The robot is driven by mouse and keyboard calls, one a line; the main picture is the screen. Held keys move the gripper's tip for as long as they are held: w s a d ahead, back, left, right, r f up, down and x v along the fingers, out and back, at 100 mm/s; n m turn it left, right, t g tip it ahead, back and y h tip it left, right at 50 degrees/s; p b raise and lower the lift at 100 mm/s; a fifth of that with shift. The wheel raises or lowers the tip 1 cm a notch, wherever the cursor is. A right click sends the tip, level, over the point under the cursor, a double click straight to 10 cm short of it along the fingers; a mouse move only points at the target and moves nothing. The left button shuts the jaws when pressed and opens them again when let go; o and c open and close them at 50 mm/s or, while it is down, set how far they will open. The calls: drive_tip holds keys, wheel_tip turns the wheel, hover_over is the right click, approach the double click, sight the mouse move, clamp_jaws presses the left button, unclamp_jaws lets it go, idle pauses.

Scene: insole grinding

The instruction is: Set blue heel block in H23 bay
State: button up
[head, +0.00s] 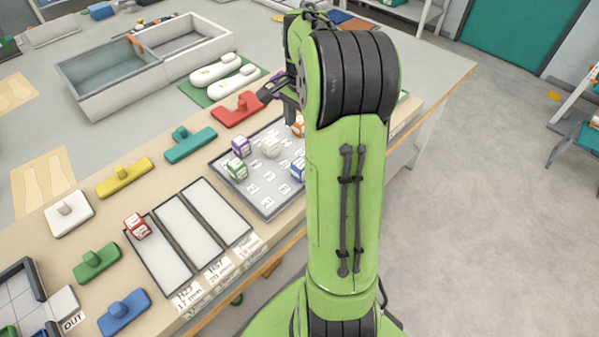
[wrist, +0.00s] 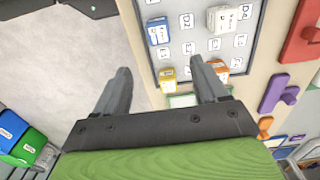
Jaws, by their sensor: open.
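The blue heel block (head: 298,170), a small cube with a white printed top, sits at the right side of the grey tray (head: 268,208), beside my arm. It also shows in the wrist view (wrist: 158,31), ahead of the fingertips. My gripper (wrist: 161,67) is open and empty above the tray's edge; a yellow block (wrist: 167,76) appears between its fingers, below. In the head view my gripper is partly hidden by my arm. The bay labelled H23 (head: 160,260) is the leftmost of three white bays. A red block (head: 137,226) stands at its far end.
Purple (head: 240,147), green (head: 237,170), white (head: 270,147) and orange (head: 298,125) blocks share the tray. Coloured handled pieces, such as a teal one (head: 190,144), line the bench left of the tray and bays. The two other bays (head: 216,208) look empty.

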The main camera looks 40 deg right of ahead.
sight(300, 163)
drive_tip(key=f+b, duration=0.1)
drive_tip(key=f, duration=0.4)
drive_tip(key=f+b, duration=0.1)
drive_tip(key=f, duration=0.4)
drive_tip(key=f+b, duration=0.2)
drive_tip(key=f, duration=0.3)
drive_tip(key=shift+a, duration=0.4)
drive_tip(key=shift+r, duration=0.1)
drive_tip(key=c, duration=1.2)
wheel_tip(300, 163, up, 10)
drive_tip(key=p, duration=0.2)
drive_tip(key=shift+p, duration=0.4)
